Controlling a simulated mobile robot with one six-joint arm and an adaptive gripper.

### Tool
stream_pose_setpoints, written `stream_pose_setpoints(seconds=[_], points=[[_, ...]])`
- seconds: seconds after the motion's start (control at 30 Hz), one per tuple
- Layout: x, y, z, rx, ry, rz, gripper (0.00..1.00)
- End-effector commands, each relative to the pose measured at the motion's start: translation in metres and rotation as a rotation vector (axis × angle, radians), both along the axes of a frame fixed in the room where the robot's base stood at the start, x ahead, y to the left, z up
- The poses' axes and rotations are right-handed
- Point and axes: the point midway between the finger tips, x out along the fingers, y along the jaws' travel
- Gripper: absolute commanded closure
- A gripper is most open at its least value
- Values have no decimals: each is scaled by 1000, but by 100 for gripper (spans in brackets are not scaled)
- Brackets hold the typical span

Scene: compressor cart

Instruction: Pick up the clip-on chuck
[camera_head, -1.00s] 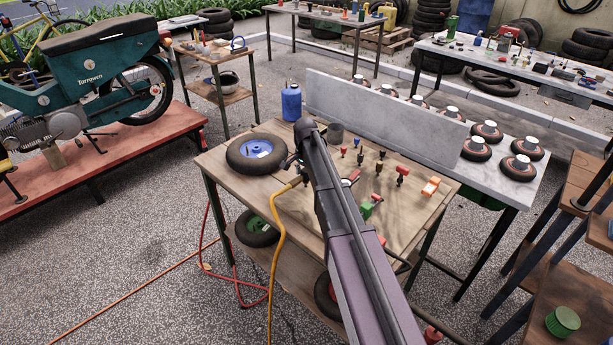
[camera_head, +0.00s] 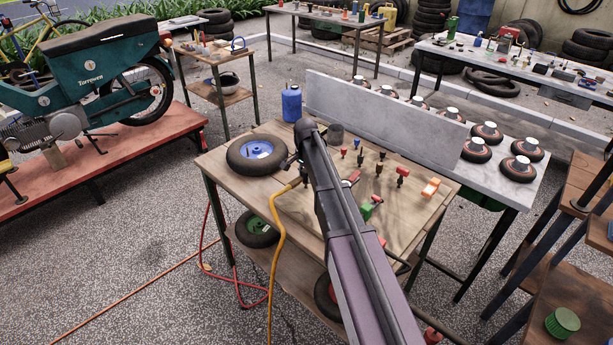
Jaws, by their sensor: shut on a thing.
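My arm reaches from the bottom over the wooden cart, and my gripper (camera_head: 293,164), small and dark, shows at the left of the arm's end. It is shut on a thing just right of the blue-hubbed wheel. The yellow hose (camera_head: 276,222) runs up over the cart's front edge to a brass-coloured end (camera_head: 297,183) right by my gripper. The clip-on chuck seems to be at this hose end, but its shape is too small and too hidden by my gripper and arm to make out.
The wheel (camera_head: 257,154) lies on the wooden cart (camera_head: 228,185). A blue bottle (camera_head: 291,103) stands at its back corner. Several small fittings stand right of my arm, with an orange piece (camera_head: 430,188). A grey panel (camera_head: 380,107) rises behind. A red hose (camera_head: 235,283) hangs at the left.

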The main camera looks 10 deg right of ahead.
Motion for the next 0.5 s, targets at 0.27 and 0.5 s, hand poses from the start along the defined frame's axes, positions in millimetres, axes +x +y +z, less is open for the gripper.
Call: stream_pose_setpoints(seconds=[0.27,0.5], points=[[0,0,18,0,0,0,96],[0,0,30,0,0,-1,96]])
